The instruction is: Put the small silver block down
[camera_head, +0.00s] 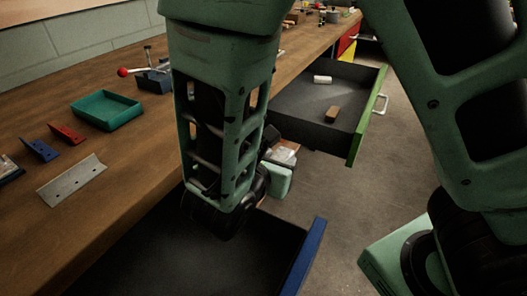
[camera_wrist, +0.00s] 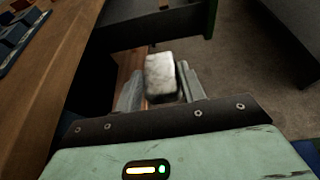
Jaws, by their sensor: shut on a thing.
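The small silver block (camera_wrist: 160,77) is between the fingers of my gripper (camera_wrist: 160,92) in the wrist view. The fingers are shut on it from both sides. In the head view my gripper (camera_head: 284,156) shows just right of my forearm, which hides part of it. It is in front of the open green-fronted drawer (camera_head: 352,150). What lies directly under the block is hard to tell.
The green-fronted drawer holds a white block (camera_head: 322,80) and a brown block (camera_head: 332,114). A blue-fronted drawer (camera_head: 304,258) stands open nearer, its visible floor dark and bare. The workbench (camera_head: 120,185) carries a green tray (camera_head: 106,111), brackets and a red-knobbed clamp (camera_head: 124,72).

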